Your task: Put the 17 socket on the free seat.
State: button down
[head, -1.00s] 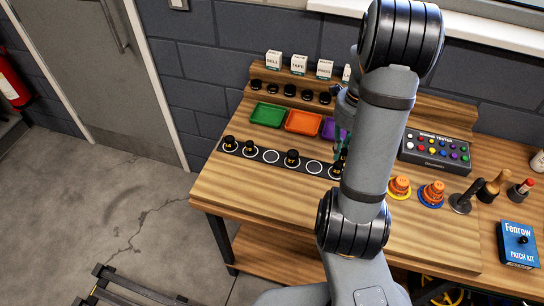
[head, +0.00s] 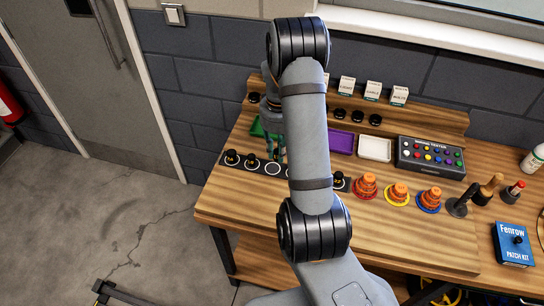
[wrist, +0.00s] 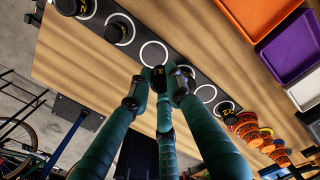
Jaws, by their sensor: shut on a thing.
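My gripper (wrist: 158,88) is shut on a small black socket (wrist: 158,76) with a yellow number, too small to read surely. It holds the socket near a white-ringed empty seat (wrist: 153,53) on the dark strip; the gap in height is unclear. In the head view my gripper (head: 275,150) shows left of my arm, just behind the empty seat (head: 273,168). Two sockets (head: 231,157) (head: 251,161) sit left of that seat. Right of it in the wrist view are another seated socket (wrist: 186,71), partly behind a finger, a second empty ring (wrist: 206,93) and a socket marked 22 (wrist: 227,113).
Behind the strip lie a green tray (head: 257,129), a purple tray (head: 341,142) and a white tray (head: 375,148). Orange cone stacks (head: 397,194) and a tester box (head: 431,157) stand right. My arm hides the strip's middle in the head view.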

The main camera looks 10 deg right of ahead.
aim_at(273, 168)
jog(key=shift+w+a+f, duration=0.35)
jog(key=shift+a+f, duration=0.05)
jog(key=shift+a, duration=0.2)
notch_tip(273, 168, down, 4)
jog(key=shift+r+p, duration=0.1)
jog(key=shift+p, duration=0.85)
jog(key=shift+f, duration=0.25)
jog(key=shift+f+b, duration=0.1)
jog(key=shift+b, duration=0.2)
jog(key=c, duration=1.6)
grip_release()
jog(key=shift+c, duration=0.2)
